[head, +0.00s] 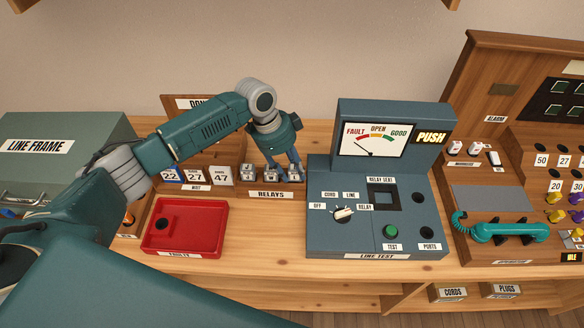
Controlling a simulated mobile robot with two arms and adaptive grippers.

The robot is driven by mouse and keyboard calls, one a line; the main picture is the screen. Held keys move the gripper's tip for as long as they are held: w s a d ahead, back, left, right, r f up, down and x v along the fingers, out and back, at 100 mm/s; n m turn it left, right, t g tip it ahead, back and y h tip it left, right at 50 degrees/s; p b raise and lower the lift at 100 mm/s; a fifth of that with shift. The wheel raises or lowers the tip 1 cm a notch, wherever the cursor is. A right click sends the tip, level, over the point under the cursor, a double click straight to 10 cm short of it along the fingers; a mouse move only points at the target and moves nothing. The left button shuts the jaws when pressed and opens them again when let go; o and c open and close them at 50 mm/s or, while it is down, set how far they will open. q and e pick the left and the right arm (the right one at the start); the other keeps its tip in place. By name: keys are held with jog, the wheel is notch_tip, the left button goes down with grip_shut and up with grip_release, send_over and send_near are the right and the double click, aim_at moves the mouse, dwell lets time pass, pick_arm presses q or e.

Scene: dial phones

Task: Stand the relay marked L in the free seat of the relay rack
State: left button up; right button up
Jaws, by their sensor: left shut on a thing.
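The relay rack (298,194), labelled RELAYS, stands at the middle of the bench with small metal relays in a row. One relay (246,172) stands at its left end, clear of the fingers. My left gripper (284,167) reaches down over the middle and right of the row, shut on a relay there. The fingers partly hide this relay, and I cannot tell whether it is fully down in a seat. The letters on the relays are too small to read, so I cannot pick out L. My right gripper is not in view.
A red tray (218,243) lies in front, left of the rack. The line test box (318,240), with an empty square relay seat (384,197), stands close at the right. Number cards stand just left of the relays. A switchboard with a teal handset (512,230) is farther right.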

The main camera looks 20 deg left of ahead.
pick_arm(q)
jog(key=shift+f, duration=0.25)
jog(key=o, duration=1.1)
jog(key=shift+o, duration=0.5)
jog(key=shift+o, duration=1)
jog(key=shift+r, duration=0.15)
jog(key=shift+r+p, duration=3.55)
jog(key=shift+r, duration=0.05)
